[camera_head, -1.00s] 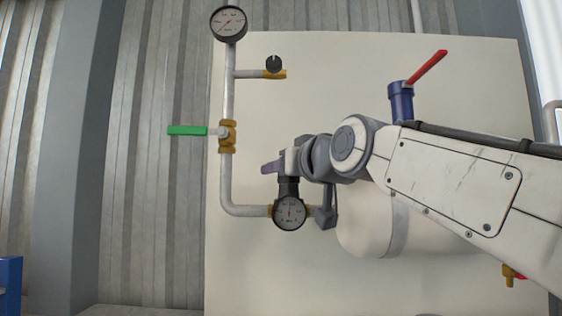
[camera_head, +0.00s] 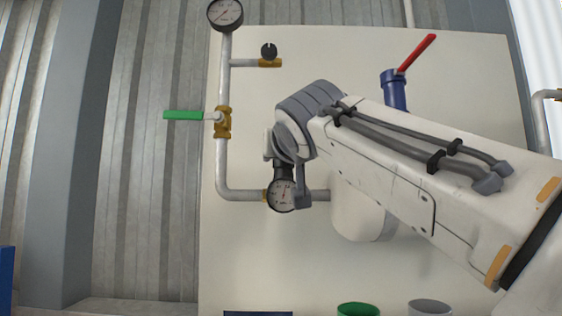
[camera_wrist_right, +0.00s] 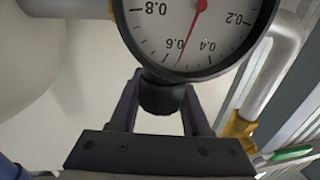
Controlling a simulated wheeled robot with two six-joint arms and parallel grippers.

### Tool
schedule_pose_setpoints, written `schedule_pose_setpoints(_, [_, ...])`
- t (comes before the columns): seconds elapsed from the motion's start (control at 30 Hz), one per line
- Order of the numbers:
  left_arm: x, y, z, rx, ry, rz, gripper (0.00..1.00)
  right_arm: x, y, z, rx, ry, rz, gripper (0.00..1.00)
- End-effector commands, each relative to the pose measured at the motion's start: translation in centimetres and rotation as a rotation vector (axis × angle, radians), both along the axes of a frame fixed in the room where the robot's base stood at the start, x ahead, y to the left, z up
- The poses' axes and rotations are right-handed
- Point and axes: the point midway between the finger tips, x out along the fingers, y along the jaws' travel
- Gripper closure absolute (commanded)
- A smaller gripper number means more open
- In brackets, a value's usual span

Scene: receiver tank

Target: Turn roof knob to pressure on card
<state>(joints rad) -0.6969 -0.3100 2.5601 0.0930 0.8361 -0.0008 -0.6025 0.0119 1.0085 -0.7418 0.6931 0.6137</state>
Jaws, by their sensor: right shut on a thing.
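The black roof knob (camera_head: 283,170) stands on top of a round white gauge (camera_head: 282,195) on the lower pipe. In the right wrist view the knob (camera_wrist_right: 162,97) sits between the two dark fingers of my right gripper (camera_wrist_right: 160,92), which is shut on it. The gauge face (camera_wrist_right: 200,40) appears upside down there. Its red needle points between 0.4 and 0.6, nearer 0.6. In the head view my right wrist hides most of the fingers. I see no readable card in these frames. My left gripper is not in view.
A green-handled valve (camera_head: 184,115) is on the vertical pipe, with another gauge (camera_head: 225,13) at its top. A small black knob (camera_head: 269,51) is on a side branch. A red-handled blue valve (camera_head: 394,92) stands above the white tank (camera_head: 360,218).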

Motion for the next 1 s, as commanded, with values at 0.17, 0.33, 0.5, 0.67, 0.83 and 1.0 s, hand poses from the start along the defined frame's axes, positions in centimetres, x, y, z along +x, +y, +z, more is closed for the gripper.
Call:
schedule_pose_setpoints(0.17, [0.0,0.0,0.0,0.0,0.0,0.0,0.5,0.1,0.1,-0.2,0.0,0.005,0.001,0.41])
schedule_pose_setpoints(0.33, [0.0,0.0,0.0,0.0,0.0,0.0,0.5,0.0,0.0,-0.1,0.001,0.003,0.001,0.23])
schedule_pose_setpoints(0.5, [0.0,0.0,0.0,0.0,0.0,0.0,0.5,0.0,-0.1,0.0,0.001,0.001,0.001,0.23])
schedule_pose_setpoints(0.67, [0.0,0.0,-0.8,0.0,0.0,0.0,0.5,-1.1,-0.1,-0.2,0.001,-0.001,0.003,0.23])
schedule_pose_setpoints(0.83, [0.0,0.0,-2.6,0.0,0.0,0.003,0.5,-4.3,-0.6,-0.4,0.002,-0.003,0.007,0.23])
schedule_pose_setpoints(1.0, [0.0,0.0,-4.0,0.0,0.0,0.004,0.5,-7.6,-1.1,-0.4,0.002,-0.001,0.007,0.23])
